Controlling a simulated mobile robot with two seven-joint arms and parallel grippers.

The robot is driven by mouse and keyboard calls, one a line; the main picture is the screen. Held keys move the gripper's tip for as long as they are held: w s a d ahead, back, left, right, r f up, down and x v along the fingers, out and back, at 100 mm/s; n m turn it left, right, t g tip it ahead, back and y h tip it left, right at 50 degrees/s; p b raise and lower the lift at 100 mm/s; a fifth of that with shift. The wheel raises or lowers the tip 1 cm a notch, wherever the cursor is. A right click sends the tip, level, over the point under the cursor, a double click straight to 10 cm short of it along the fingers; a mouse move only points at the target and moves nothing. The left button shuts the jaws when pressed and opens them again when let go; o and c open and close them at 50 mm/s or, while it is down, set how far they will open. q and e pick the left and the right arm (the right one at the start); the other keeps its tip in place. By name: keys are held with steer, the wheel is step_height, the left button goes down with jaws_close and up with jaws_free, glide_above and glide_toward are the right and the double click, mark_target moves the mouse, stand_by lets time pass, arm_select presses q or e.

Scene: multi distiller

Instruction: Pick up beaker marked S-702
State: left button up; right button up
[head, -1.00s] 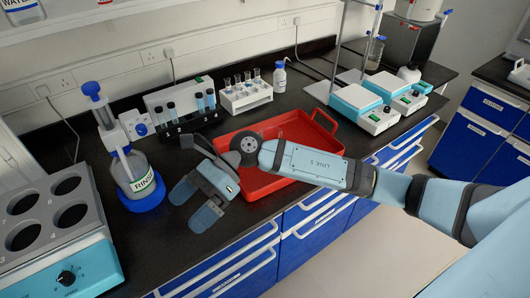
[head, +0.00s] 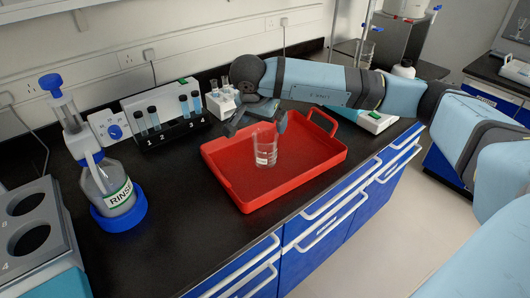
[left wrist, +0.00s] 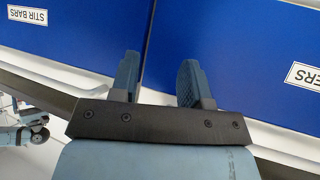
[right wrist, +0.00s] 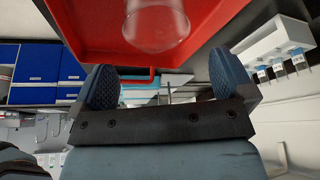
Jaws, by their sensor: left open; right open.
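A clear glass beaker (head: 266,150) with a small white label stands upright in the red tray (head: 240,187); I cannot read its marking. My right gripper (head: 257,119) is open and empty, just behind the beaker, with its fingers pointing towards it. In the right wrist view the beaker (right wrist: 160,28) shows beyond the open fingertips (right wrist: 162,75), not between them. My left gripper is out of the head view. In the left wrist view it (left wrist: 158,68) is open and empty in front of blue drawer fronts.
The black bench (head: 170,235) is clear in front of the tray.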

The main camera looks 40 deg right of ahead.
mark_target(268, 139)
steer(key=shift+s+a+x, duration=0.15)
steer(key=shift+a+x, duration=0.05)
steer(key=shift+x, duration=1.85)
steer(key=shift+s+a+x, duration=0.1)
steer(key=shift+a+x, duration=0.05)
steer(key=shift+x, duration=1.95)
steer(key=shift+s+f, duration=0.1)
steer(key=c, duration=1)
steer(key=shift+c, duration=0.2)
